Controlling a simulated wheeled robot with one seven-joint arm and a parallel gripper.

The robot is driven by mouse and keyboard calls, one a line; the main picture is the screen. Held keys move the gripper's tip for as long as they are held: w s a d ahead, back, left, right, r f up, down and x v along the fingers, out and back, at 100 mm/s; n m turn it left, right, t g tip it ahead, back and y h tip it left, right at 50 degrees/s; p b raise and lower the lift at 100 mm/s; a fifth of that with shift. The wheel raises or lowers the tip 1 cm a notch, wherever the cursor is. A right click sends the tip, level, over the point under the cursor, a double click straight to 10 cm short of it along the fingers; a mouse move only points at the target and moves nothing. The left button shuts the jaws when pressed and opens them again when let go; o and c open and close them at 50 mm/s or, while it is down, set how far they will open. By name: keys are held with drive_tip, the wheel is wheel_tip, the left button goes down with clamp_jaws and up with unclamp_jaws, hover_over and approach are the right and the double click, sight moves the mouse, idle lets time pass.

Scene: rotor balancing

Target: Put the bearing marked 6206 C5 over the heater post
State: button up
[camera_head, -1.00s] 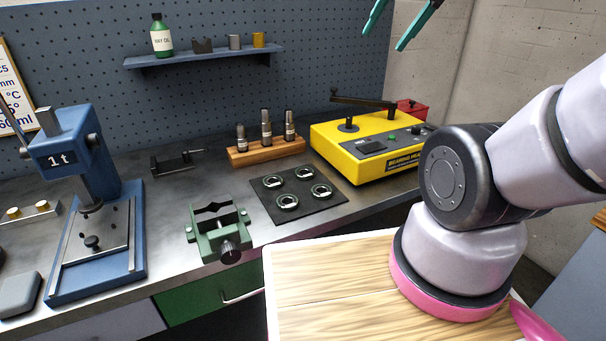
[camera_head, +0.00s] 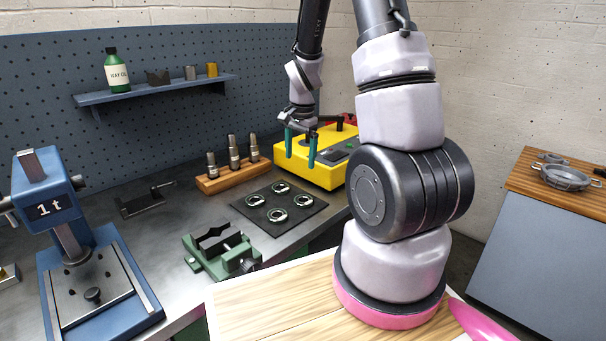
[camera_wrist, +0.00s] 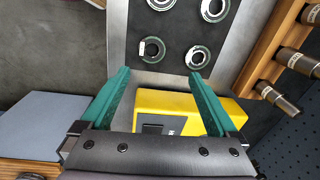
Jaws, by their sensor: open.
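Several ring-shaped bearings lie flat on a dark mat (camera_head: 309,211) on the bench. One is the near-right bearing (camera_head: 303,200), and the others are the far one (camera_head: 281,187), the left one (camera_head: 255,200) and the front one (camera_head: 277,214). No marking on them is readable. The yellow bearing heater (camera_head: 325,177) stands behind the mat; its post is hidden behind my arm in the head view. My gripper (camera_head: 301,163) is open and empty, pointing down in front of the heater.
A wooden rack (camera_head: 235,176) with several metal pieces stands left of the mat. A green vise (camera_head: 219,251) is at the bench's front. A blue press (camera_head: 85,270) stands at the left.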

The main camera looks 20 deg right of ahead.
drive_tip(key=shift+m+g, duration=0.5)
drive_tip(key=shift+m, duration=0.1)
drive_tip(key=shift+w+d+f, duration=0.1)
drive_tip(key=shift+d+f, duration=0.1)
drive_tip(key=shift+f, duration=2.2)
drive_tip(key=shift+s+d+f, duration=0.1)
drive_tip(key=shift+d+f, duration=0.1)
drive_tip(key=shift+f, duration=2.25)
drive_tip(key=shift+w+d+f, duration=0.1)
drive_tip(key=shift+d+f, duration=0.1)
drive_tip(key=shift+f, duration=2.2)
drive_tip(key=c, duration=1.1)
drive_tip(key=shift+r, duration=3.05)
